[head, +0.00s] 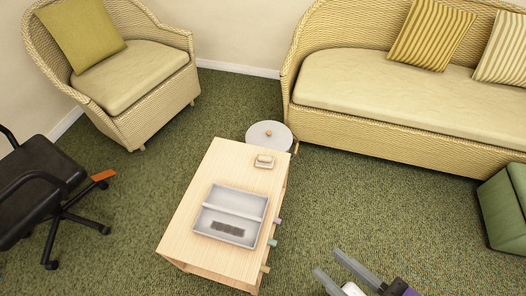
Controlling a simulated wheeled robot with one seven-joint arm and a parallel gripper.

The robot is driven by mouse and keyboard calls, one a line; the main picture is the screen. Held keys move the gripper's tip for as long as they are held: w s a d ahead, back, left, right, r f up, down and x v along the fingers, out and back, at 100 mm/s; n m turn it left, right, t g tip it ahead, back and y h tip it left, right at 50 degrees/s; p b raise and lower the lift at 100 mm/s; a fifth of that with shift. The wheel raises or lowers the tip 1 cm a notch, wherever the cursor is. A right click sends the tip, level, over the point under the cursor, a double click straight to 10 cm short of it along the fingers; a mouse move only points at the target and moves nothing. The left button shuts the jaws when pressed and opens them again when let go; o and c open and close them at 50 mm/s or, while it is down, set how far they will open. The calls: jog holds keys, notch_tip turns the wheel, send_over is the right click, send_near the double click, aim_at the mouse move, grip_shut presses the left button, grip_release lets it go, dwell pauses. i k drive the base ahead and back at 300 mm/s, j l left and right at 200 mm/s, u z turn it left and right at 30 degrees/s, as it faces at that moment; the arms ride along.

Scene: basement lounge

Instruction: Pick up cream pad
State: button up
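A small cream block (264,158), which looks like the cream pad, sits at the far right end of the pale wooden table (184,222). It rests on a small dish or tray that shows as a thin rim around it; fine detail is too small to tell. My gripper (326,261) is at the bottom of the head view, to the right of the table and well apart from the pad. Its two grey fingers are spread with a gap between them and nothing visible in it.
A grey two-compartment tray (238,205) with a dark item lies on the table. Coloured tabs stick out from the table's right side. A round white-topped stool (269,135) stands behind. A wicker sofa (400,125), armchair (130,75), black chair (40,190) and green ottoman (500,212) surround open carpet.

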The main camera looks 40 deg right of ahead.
aim_at(265, 162)
jog(key=k+u, duration=0.1)
jog(key=u, duration=0.75)
jog(key=i+l+u, duration=0.1)
jog(key=l+u, duration=0.25)
jog(key=l, duration=0.6)
jog(key=l+u, duration=0.4)
jog(key=l, duration=1.25)
jog(key=k+l, duration=0.15)
jog(key=l, duration=0.65)
jog(key=u, duration=0.05)
